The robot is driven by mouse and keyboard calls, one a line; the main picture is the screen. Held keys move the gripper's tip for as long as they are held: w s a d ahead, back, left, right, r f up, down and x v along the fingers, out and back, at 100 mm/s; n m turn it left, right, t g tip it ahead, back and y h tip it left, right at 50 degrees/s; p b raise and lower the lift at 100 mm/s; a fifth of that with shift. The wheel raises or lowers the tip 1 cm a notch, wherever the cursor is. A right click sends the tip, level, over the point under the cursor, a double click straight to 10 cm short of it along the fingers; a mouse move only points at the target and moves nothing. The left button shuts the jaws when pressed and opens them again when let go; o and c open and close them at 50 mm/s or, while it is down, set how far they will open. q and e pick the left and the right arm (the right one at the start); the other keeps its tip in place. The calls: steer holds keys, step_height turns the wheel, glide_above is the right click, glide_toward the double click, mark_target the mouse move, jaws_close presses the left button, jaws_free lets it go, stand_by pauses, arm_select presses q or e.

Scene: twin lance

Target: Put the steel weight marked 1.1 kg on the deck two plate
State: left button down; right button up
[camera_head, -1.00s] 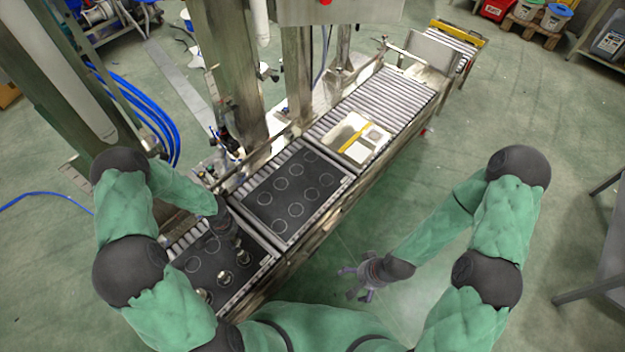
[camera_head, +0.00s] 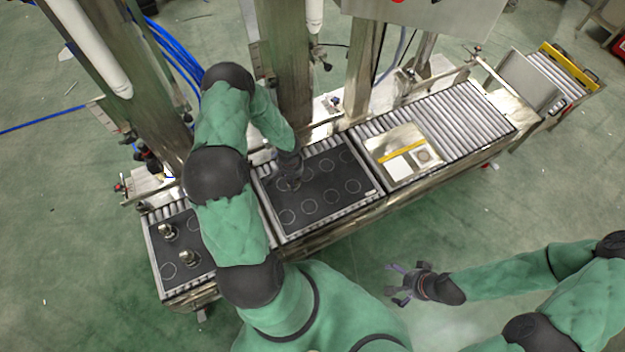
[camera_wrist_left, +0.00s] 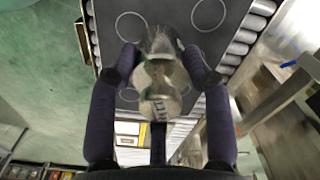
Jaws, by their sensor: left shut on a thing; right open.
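My left gripper (camera_head: 291,178) is over the back left part of the middle dark plate (camera_head: 325,205), which has pale rings. In the left wrist view it (camera_wrist_left: 160,82) is shut on a steel weight (camera_wrist_left: 160,76). Dark marks show on the weight but are too small to read. I cannot tell if its base touches the plate. Two other steel weights stand on the left dark plate (camera_head: 200,262), one farther back (camera_head: 166,231) and one nearer (camera_head: 187,257); my left arm hides part of this plate. My right gripper (camera_head: 408,285) is open and empty, in front of the conveyor.
A pale tray with a yellow bar (camera_head: 402,153) lies on the rollers (camera_head: 450,115) right of the middle plate. Steel posts (camera_head: 283,70) rise behind the conveyor. Green floor lies open in front.

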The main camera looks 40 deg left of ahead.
arm_select(q)
steer(key=w+a+f+b, duration=0.1)
steer(key=w+f, duration=0.2)
steer(key=w, duration=0.1)
steer(key=w+a+f+b, duration=0.1)
steer(key=w+f+b, duration=0.1)
steer(key=w+f, duration=0.1)
steer(key=w+a+f+b, duration=0.2)
steer(key=w+f, duration=0.1)
steer(key=w, duration=0.2)
steer(key=shift+w+f, duration=0.25)
steer(key=shift+w, duration=0.15)
steer(key=shift+f+b, duration=0.85)
steer(key=shift+f, duration=0.65)
steer(key=shift+f, duration=0.15)
steer(key=c, duration=0.5)
jaws_free()
steer(key=shift+s, duration=0.1)
steer(key=shift+c, duration=0.2)
steer(key=shift+f, duration=0.1)
